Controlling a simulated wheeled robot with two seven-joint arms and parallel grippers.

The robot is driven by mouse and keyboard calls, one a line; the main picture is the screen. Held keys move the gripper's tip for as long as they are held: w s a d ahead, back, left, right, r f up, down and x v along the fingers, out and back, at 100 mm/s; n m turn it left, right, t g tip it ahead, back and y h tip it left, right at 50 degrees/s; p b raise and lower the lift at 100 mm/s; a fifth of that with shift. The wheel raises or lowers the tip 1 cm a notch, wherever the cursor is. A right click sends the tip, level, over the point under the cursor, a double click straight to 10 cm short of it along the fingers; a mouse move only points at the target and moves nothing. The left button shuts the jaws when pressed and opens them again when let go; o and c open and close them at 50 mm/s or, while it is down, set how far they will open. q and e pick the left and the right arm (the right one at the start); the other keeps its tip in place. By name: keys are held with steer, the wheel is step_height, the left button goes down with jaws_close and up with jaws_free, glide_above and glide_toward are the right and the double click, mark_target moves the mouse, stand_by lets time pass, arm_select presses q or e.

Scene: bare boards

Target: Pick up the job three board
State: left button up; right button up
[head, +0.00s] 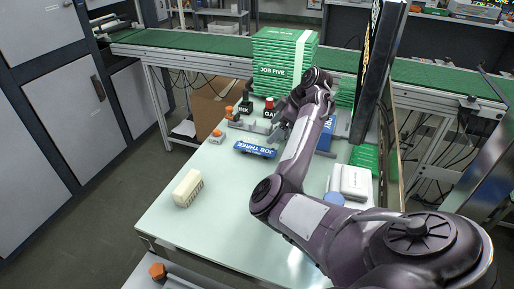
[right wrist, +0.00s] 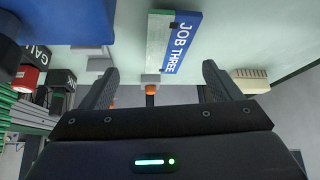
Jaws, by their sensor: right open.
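The job three board (head: 255,148) lies on the pale table, with a blue face and white "JOB THREE" lettering. In the right wrist view it shows as a blue strip with a grey-green side (right wrist: 180,42), beyond the gap between my fingers. My right gripper (head: 279,122) is above the table, behind and to the right of the board in the head view. In the right wrist view its two fingers (right wrist: 158,82) are spread apart with nothing held between them. The fingertips are partly hard to make out in the head view. My left gripper is not in view.
A tall green "JOB FIVE" stack (head: 283,62) stands behind my right arm. Small orange-topped items (head: 216,136) and a red-topped "GA…" block (head: 269,108) are near the board. A cream block (head: 187,188) lies at the front left, with clear table around it.

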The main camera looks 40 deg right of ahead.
mark_target(257, 146)
steer(key=x, duration=0.3)
steer(key=a+p+x, duration=0.1)
steer(key=x, duration=0.2)
steer(key=shift+a+f, duration=0.15)
steer(key=c, duration=1.1)
